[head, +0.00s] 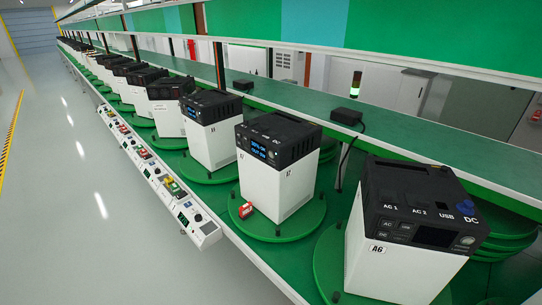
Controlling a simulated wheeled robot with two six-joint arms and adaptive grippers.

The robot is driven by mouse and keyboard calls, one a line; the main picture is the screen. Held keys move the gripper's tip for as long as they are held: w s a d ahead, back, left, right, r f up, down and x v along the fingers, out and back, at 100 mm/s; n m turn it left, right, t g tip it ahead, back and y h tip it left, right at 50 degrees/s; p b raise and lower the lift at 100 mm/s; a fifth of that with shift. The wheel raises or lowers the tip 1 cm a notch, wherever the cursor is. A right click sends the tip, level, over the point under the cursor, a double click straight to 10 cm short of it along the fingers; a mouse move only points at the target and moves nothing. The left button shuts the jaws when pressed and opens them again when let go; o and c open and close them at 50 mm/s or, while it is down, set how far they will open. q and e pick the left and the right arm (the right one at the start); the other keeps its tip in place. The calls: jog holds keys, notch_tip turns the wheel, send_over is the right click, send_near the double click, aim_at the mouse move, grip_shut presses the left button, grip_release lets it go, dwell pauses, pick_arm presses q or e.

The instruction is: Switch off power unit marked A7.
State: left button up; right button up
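A white and black power unit (283,185) stands on a round green turntable (277,228) in the middle of the head view. Its small side label seems to read A7, but the print is tiny. Its front display (263,148) is lit with blue text. A small red object (246,210) sits at its lower front-left corner. A nearer unit (400,240) at the lower right is clearly marked A6, and its display is dark. Neither gripper is in view.
More units (212,130) stand in a row running back to the far left. A control rail (155,175) with buttons runs along the line's left edge. A green shelf (300,100) lies behind the units. The grey floor (60,200) on the left is clear.

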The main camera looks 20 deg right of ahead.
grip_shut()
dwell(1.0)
